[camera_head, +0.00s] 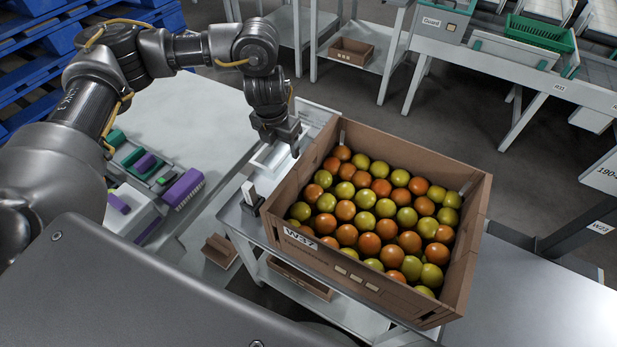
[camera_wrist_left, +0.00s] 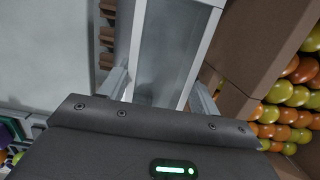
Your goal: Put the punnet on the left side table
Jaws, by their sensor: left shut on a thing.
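The punnet (camera_wrist_left: 178,55) is a pale, see-through tray with a white rim, and it lies between the two fingers in the left wrist view. In the head view its white rim (camera_head: 318,113) shows beside the crate, partly hidden by my gripper. My left gripper (camera_head: 286,145) is shut on the punnet; its fingers also show on either side of it in the left wrist view (camera_wrist_left: 163,92). The left side table (camera_head: 190,112) is a pale, flat top to the left of the gripper. My right gripper is not in view.
A brown cardboard crate (camera_head: 332,262) marked W37, full of red-orange and green-yellow tomatoes, stands right of the punnet on a metal table (camera_head: 545,295). Brushes and a caddy (camera_head: 150,195) occupy the left table's near end. Blue pallets (camera_head: 40,45) stand behind.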

